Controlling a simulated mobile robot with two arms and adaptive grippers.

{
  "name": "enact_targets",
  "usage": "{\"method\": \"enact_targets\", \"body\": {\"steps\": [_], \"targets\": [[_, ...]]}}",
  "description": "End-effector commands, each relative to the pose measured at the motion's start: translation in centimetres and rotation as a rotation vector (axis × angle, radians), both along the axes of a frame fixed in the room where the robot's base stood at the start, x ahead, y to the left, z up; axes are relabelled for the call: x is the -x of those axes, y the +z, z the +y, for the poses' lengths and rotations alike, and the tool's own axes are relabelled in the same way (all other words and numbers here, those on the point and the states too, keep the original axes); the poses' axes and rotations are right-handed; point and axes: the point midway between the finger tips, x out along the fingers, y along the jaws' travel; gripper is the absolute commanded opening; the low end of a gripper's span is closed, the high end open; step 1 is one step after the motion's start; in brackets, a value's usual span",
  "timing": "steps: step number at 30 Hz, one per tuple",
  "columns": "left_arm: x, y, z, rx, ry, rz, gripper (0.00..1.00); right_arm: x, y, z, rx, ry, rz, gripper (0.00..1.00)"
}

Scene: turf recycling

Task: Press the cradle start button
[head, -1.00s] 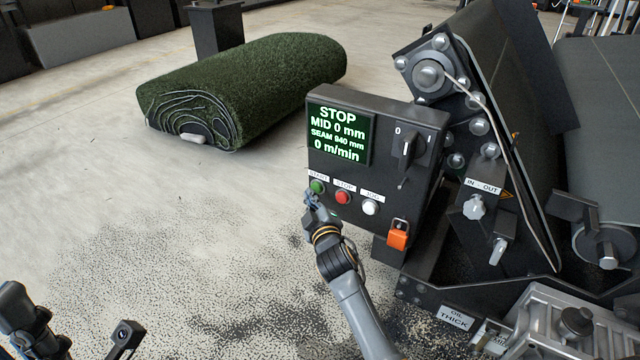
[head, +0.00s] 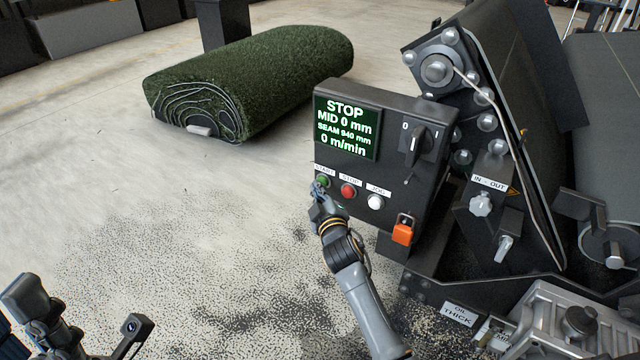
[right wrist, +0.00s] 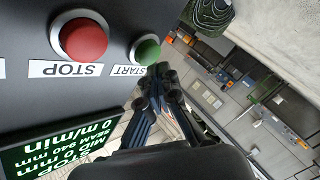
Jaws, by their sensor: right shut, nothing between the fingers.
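The black control box (head: 385,108) carries a green START button (head: 322,181), a red STOP button (head: 348,191) and a white JOG button (head: 375,202). Its screen (head: 346,128) reads STOP and 0 m/min. My right gripper (head: 317,190) is shut and empty, its tips at the START button and partly covering it. In the right wrist view, the fingertips (right wrist: 158,71) are right beside the green button (right wrist: 148,51); I cannot tell if they touch it. My left arm's end (head: 30,300) is at the lower left; its jaw state is unclear.
A rolled green turf (head: 250,80) lies on the floor behind. An orange padlock (head: 403,230) hangs at the box's lower right. The cradle machine (head: 530,130) with knobs fills the right side. Open concrete floor (head: 130,215) lies to the left.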

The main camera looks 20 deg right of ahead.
Motion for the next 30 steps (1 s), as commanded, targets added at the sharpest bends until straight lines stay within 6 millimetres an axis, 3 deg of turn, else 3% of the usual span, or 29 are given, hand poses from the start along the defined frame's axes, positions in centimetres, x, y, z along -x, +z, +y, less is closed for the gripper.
{"method": "enact_targets", "body": {"steps": [30], "targets": [[0.26,-0.04,0.13,0.006,0.001,0.007,0.38,-0.56,0.05,-0.72,0.000,0.000,0.000,0.00]]}}
